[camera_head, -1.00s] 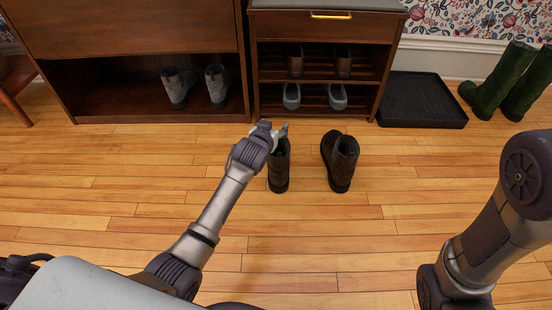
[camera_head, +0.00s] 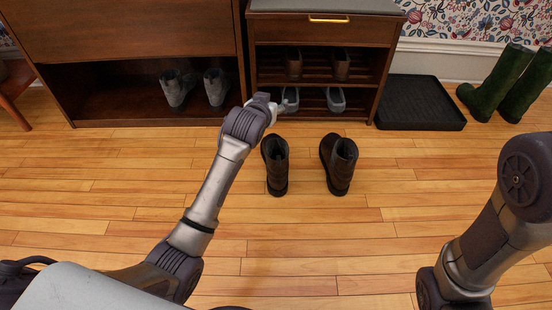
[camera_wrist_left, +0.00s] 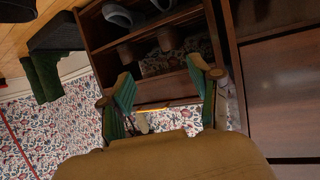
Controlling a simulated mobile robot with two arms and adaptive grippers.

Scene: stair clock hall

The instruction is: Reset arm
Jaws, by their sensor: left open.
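My left gripper (camera_head: 266,105) is raised in front of the shoe bench, up and to the left of a pair of dark brown boots on the floor. The left boot (camera_head: 276,166) and the right boot (camera_head: 340,164) stand upright side by side, apart from the gripper. In the left wrist view my left gripper (camera_wrist_left: 164,88) has its two fingers spread with nothing between them, and the bench shelves show beyond. My right arm (camera_head: 495,220) stands at the right of the head view, and its gripper is out of the picture.
The shoe bench (camera_head: 382,62) holds brown shoes above and grey slippers (camera_head: 336,99) below. Grey boots (camera_head: 177,89) stand in the cabinet (camera_head: 135,30) at left. A black tray (camera_head: 420,101) and green boots (camera_head: 497,84) are at right. The front floor is clear.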

